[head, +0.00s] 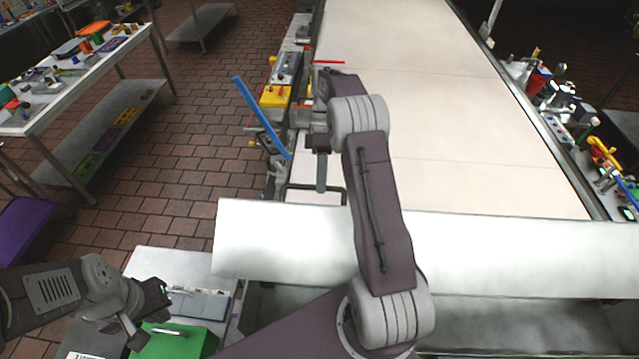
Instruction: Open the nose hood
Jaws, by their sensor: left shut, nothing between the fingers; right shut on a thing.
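The nose hood (480,250) is a long white panel lying across the near end of the cream conveyor belt (440,100) in the head view. A dark U-shaped handle (288,191) stands at its far edge, toward the left. My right arm crosses over the hood and hides part of it. My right gripper (321,188) points down at the handle and is shut on it, though the contact is small in the picture. My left gripper (152,318) is shut and empty at the lower left, apart from the hood, above a green box (180,343).
A blue bar (260,117) slants up beside the belt's left edge, near a yellow and grey unit (275,95). Coloured fittings (605,155) line the right edge. A cluttered table (75,85) stands at the far left. Brick floor between is clear.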

